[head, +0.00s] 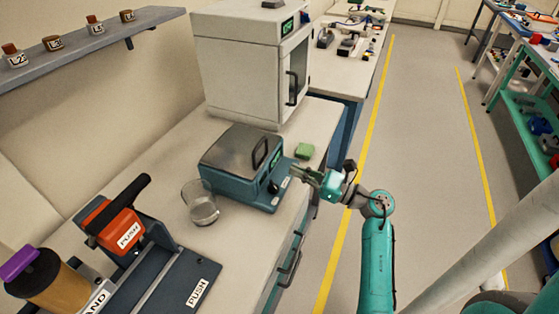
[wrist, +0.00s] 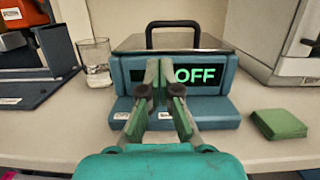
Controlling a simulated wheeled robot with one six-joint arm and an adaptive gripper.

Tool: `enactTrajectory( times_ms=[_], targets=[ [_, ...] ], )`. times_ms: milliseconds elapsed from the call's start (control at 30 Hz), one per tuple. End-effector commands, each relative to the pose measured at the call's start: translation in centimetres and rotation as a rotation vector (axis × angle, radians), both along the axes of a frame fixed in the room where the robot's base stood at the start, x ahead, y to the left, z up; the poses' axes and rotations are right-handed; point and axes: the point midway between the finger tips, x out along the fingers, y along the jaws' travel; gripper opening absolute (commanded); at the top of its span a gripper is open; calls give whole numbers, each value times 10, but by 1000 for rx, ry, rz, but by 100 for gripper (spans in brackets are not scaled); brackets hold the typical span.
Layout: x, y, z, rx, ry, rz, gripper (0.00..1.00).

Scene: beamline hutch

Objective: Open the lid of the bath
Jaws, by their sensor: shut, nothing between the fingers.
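The bath is a blue box (head: 222,180) on the bench, and its front shows in the wrist view (wrist: 222,112). Its grey metal lid (head: 230,147) lies flat on top, shut. A black loop handle (head: 260,153) stands up from the lid near its front edge; it also shows in the wrist view (wrist: 172,24). The front display (wrist: 196,74) reads OFF. My gripper (head: 296,172) is in front of the bath, below the handle and apart from it. In the wrist view its fingers (wrist: 159,68) are together and empty, hiding part of the front panel.
A glass beaker (head: 201,203) stands left of the bath. A green block (head: 304,151) lies to its right. A white oven-like cabinet (head: 245,70) stands behind. An orange-and-black press (head: 120,228) is at the front left. The floor aisle right of the bench is clear.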

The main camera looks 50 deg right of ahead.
Motion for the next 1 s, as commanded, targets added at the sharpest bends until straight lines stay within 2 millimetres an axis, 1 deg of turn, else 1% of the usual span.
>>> enactTrajectory(
  times_ms=[167,300,500,600,700,1000],
  targets=[
    [24,11,6,2,-1,5,0],
    [46,20,11,3,-2,7,0],
    [72,29,16,4,-2,5,0],
    [80,32,18,4,-2,3,0],
    [84,33,18,4,-2,3,0],
    [86,33,19,5,-1,2,0]
  ],
)
